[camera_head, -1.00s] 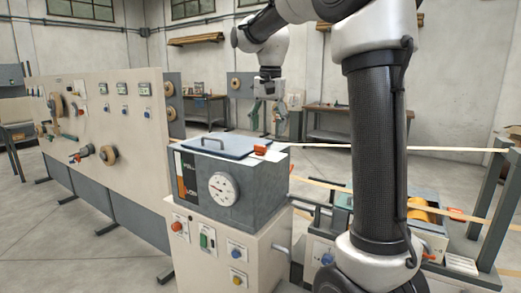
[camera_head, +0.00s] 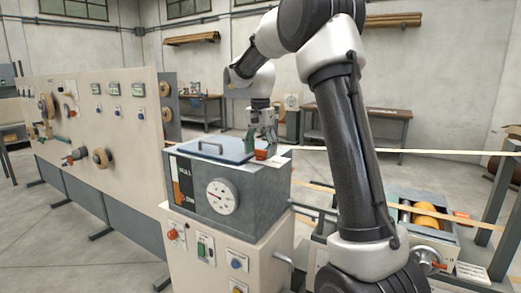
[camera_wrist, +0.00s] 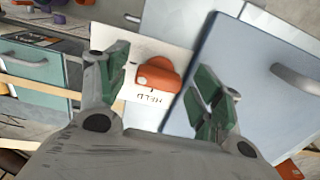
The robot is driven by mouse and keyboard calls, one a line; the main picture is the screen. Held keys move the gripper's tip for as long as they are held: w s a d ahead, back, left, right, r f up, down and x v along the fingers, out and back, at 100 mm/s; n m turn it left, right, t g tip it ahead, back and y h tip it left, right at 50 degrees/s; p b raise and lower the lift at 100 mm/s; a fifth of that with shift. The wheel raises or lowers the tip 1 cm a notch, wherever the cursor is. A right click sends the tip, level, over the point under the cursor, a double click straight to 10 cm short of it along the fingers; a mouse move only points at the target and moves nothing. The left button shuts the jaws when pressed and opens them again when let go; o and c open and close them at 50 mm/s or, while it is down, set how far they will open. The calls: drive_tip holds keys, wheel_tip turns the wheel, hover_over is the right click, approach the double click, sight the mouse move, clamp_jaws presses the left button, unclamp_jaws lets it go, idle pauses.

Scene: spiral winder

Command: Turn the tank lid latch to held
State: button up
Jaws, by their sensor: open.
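The tank lid latch (camera_head: 261,154) is a small orange piece at the right edge of the grey tank's (camera_head: 255,203) top, beside the blue-grey lid (camera_head: 221,151). In the wrist view the latch (camera_wrist: 158,75) lies on a white plate (camera_wrist: 135,50) next to the lid (camera_wrist: 245,75), with the word HELD (camera_wrist: 152,97) printed beside it. My gripper (camera_head: 261,146) points down at the latch. In the wrist view its green-padded fingers (camera_wrist: 160,82) are open, one on each side of the latch. I see no clear contact, and the height gap is hard to judge.
The lid handle (camera_head: 211,147) stands up left of my gripper. A dial (camera_head: 222,195) and several buttons are on the machine front. A pale strip (camera_head: 400,151) runs to the right behind my arm. A panel (camera_head: 95,125) with spools stands at left.

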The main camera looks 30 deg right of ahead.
drive_tip(key=shift+c, duration=0.5)
drive_tip(key=c, duration=0.9)
drive_tip(key=shift+n, duration=0.5)
drive_tip(key=n, duration=0.3)
drive_tip(key=shift+n, duration=0.4)
drive_tip(key=n, duration=0.4)
drive_tip(key=shift+s+d, duration=0.1)
drive_tip(key=n, duration=0.5)
drive_tip(key=shift+d, duration=0.1)
drive_tip(key=shift+n, duration=2)
